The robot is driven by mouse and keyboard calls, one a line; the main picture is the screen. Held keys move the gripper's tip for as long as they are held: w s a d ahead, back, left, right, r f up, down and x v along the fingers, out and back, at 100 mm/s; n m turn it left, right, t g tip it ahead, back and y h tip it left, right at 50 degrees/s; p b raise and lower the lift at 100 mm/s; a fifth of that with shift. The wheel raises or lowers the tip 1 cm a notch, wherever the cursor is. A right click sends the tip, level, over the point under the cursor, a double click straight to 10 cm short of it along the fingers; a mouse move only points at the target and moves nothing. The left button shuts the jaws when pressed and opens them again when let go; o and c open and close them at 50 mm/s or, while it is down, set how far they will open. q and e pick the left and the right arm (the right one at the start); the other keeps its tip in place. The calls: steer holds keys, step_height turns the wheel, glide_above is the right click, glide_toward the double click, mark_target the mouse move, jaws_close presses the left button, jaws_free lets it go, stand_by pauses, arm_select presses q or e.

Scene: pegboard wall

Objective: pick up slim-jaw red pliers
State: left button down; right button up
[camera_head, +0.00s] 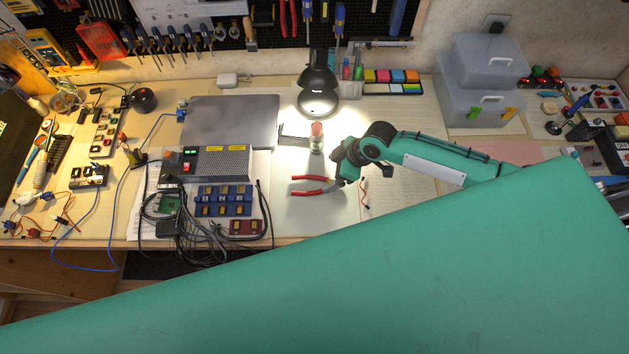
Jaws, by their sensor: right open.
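Red-handled pliers (309,191) lie on the light mat in the middle of the bench. Their two red handles point left, and their metal head lies at the right, close to my right gripper. My right gripper (339,168) comes in from the right on a green arm and is just above and right of the pliers in the picture. It is open, and nothing shows between its fingers. Whether it touches the pliers cannot be told. My left gripper is not in view.
A small jar with a reddish top (317,137) stands just behind the pliers, near the black lamp (318,92). A grey power box (212,162) and tangled cables lie left. A thin cable (364,193) lies right. Red-handled tools (283,17) hang on the pegboard.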

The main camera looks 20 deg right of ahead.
mark_target(314, 186)
steer(key=x, duration=0.2)
steer(key=shift+w+a+f, duration=0.1)
steer(key=shift+a+f, duration=0.1)
steer(key=shift+f, duration=0.25)
steer(key=shift+a+f+p, duration=0.1)
steer(key=shift+f+p, duration=0.15)
steer(key=shift+p, duration=0.25)
steer(key=p+x, duration=0.1)
steer(key=x, duration=0.3)
steer(key=shift+s+p, duration=0.25)
steer(key=shift+p, duration=0.1)
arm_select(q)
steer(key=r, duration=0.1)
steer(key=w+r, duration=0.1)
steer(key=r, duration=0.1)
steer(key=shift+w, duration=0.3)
arm_select(e)
steer(key=shift+f, duration=0.4)
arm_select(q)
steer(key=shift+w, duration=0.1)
arm_select(e)
steer(key=shift+w, duration=0.1)
steer(key=c, duration=1.3)
